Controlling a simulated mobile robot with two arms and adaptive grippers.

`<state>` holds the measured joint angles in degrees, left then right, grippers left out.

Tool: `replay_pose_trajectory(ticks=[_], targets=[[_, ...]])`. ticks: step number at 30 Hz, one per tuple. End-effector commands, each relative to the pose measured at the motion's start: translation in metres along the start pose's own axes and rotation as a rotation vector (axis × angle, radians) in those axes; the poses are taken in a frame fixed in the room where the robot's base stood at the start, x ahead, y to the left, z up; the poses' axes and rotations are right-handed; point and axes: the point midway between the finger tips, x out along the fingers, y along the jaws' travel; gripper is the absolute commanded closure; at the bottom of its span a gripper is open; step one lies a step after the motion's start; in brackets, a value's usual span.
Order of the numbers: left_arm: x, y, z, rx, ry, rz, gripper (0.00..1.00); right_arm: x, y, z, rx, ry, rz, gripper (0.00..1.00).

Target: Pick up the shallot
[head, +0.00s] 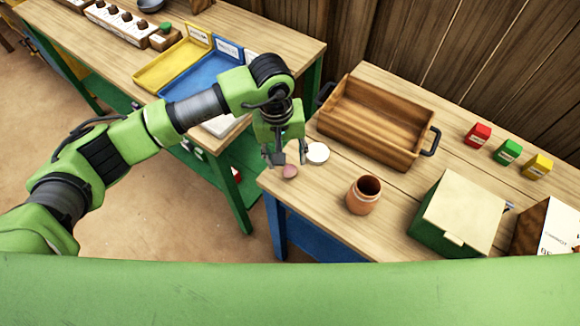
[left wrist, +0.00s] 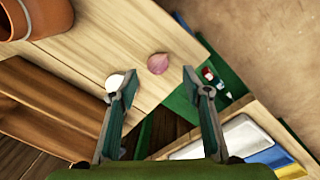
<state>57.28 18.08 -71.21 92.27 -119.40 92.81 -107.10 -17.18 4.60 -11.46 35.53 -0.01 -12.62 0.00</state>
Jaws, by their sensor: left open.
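The shallot (head: 290,171) is a small pinkish bulb on the wooden table near its left corner. In the left wrist view the shallot (left wrist: 158,63) lies ahead of the fingertips, between their lines and apart from both. My left gripper (head: 288,158) is open and empty, pointing down just above and behind the shallot. Its two spread fingers also show in the left wrist view (left wrist: 153,82). My right gripper is not in view.
A white round object (head: 317,153) sits close beside the right finger. A clay pot (head: 363,195), a wooden tray (head: 425,152) and a green box (head: 460,212) stand to the right. The table's edge is close to the shallot.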

Motion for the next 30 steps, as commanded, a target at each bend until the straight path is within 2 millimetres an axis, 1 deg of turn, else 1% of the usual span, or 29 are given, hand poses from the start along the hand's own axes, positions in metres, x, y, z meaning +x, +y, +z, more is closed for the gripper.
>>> replay_pose_trajectory(ticks=[5, 10, 12, 15, 18, 23, 24, 27, 30], targets=[[0.01, 0.002, 0.003, 0.0, -0.003, 0.001, 0.56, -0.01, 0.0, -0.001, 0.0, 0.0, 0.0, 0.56], [0.032, 0.004, 0.007, -0.001, -0.006, 0.0, 0.56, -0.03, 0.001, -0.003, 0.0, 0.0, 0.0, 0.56], [0.044, 0.004, 0.006, -0.002, -0.005, 0.001, 0.56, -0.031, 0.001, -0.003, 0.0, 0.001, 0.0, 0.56], [0.053, 0.004, 0.005, -0.001, -0.002, 0.002, 0.56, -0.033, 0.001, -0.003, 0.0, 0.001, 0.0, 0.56], [0.057, 0.003, 0.005, 0.0, -0.001, 0.001, 0.56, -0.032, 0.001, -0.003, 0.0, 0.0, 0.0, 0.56], [0.057, 0.004, 0.004, 0.0, 0.0, 0.002, 0.56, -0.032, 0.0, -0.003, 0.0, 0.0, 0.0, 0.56], [0.057, 0.004, 0.004, 0.0, 0.0, 0.002, 0.66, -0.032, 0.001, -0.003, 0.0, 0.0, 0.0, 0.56], [0.057, 0.004, 0.004, 0.0, 0.0, 0.002, 0.88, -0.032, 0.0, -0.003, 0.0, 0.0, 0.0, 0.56], [0.056, 0.004, 0.004, 0.0, 0.0, 0.002, 0.88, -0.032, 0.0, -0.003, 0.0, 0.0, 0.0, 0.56]])
